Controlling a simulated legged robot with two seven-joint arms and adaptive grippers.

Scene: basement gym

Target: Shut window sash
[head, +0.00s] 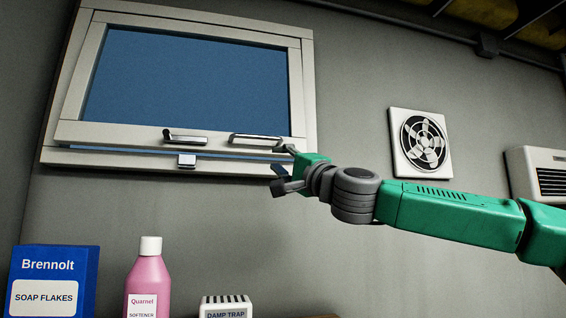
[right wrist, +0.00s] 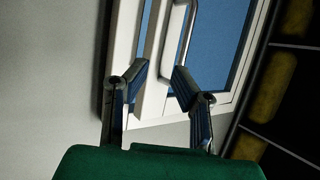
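The window sash (head: 100,131) is a pale frame around a blue pane, high on the wall at left. It stands slightly out from the window frame (head: 110,160), with a narrow blue gap along its bottom edge. A bar handle (head: 255,137) and a lever handle (head: 186,138) sit on its lower rail, with a small catch (head: 187,160) below. My right gripper (head: 281,167) is open at the sash's lower right corner. In the right wrist view, its spread fingers (right wrist: 160,76) are before the sash rail and bar handle (right wrist: 187,35); contact is unclear. My left gripper is not in view.
A fan (head: 423,142) and a white heater-like unit (head: 540,175) are on the wall at right. Below the window stand a soap flakes box (head: 52,280), a pink softener bottle (head: 149,280) and a damp trap (head: 226,307). The wall between is clear.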

